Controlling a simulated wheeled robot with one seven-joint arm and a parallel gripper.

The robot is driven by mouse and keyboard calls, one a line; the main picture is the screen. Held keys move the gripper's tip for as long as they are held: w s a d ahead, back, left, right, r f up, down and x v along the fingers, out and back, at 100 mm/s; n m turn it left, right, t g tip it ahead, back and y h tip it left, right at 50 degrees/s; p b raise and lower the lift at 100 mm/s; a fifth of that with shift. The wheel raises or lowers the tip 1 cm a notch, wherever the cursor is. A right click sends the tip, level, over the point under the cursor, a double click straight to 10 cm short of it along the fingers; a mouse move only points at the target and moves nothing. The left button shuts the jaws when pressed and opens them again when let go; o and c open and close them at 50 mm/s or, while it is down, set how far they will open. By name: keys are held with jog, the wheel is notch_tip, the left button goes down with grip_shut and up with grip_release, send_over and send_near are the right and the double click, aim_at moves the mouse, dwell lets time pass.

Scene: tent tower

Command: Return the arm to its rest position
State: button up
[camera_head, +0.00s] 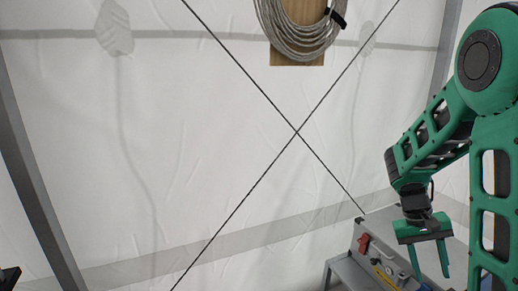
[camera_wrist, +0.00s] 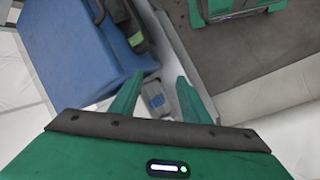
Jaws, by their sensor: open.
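My gripper (camera_head: 430,262) hangs at the lower right of the head view at the end of my green arm. Its two green fingers point down and stand apart, with nothing between them. In the wrist view my gripper (camera_wrist: 158,92) also shows open and empty. The arm is bent, with its elbow high at the right edge of the head view.
A grey metal case or bench (camera_head: 385,236) with a red part stands behind my gripper. A coiled cable (camera_head: 297,40) hangs on a wooden board above. Crossed cables run before the white tent wall (camera_head: 190,130). A blue box (camera_wrist: 75,45) shows in the wrist view.

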jog(key=s+a+r+m+t+y, duration=0.1)
jog(key=s+a+r+y, duration=0.1)
jog(key=s, duration=0.7)
jog(key=s+a+r+m+t+y, duration=0.1)
jog(key=s+a+r+t+y, duration=0.1)
jog(key=s+a+r, duration=0.3)
jog(key=s+r, duration=0.2)
jog(key=s, duration=0.2)
